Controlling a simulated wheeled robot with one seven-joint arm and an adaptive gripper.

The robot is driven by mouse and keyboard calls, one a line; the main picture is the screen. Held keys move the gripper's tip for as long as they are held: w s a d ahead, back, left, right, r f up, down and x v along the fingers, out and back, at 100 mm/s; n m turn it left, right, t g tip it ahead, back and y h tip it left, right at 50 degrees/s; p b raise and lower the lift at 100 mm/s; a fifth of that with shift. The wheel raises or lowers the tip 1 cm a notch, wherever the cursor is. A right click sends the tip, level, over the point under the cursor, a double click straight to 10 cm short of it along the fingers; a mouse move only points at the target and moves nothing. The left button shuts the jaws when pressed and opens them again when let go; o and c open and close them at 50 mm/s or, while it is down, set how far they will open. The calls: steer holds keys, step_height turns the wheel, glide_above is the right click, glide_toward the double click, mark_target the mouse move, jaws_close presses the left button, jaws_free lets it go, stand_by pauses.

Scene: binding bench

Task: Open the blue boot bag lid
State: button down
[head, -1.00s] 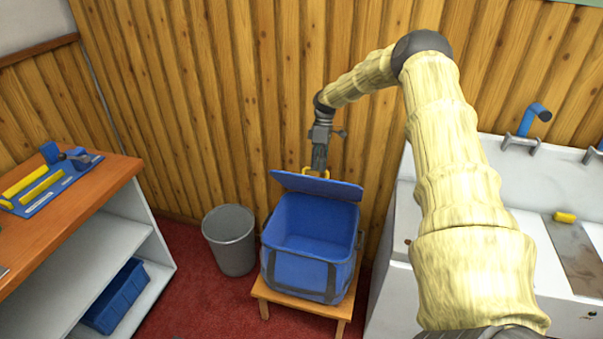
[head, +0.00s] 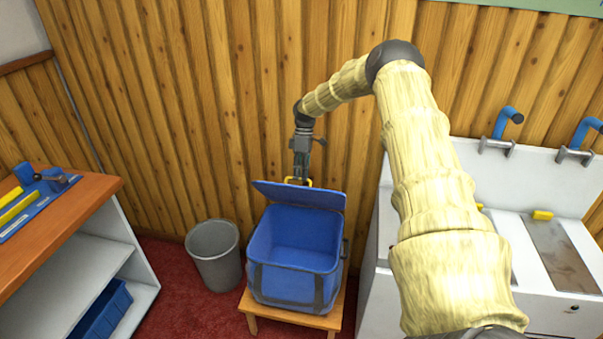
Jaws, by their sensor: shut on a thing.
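The blue boot bag (head: 290,283) stands on a small wooden stool in the head view. Its blue lid (head: 312,197) is raised at the back and tilts away from the opening, so the empty-looking inside shows. A yellow handle (head: 308,182) sits at the lid's far edge. My gripper (head: 299,179) is at that handle, behind the lid, and is shut on it. The lid hides part of the fingertips.
A grey bin (head: 215,252) stands left of the wooden stool (head: 252,307). An orange-topped bench (head: 75,208) with shelves is at the left. A white sink unit (head: 530,187) is at the right. The plank wall (head: 200,100) is close behind the bag.

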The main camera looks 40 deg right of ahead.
stand_by(0.3)
steer(key=c, duration=1.5)
jaws_free()
steer(key=v, duration=1.2)
steer(key=shift+w+d+f, duration=0.1)
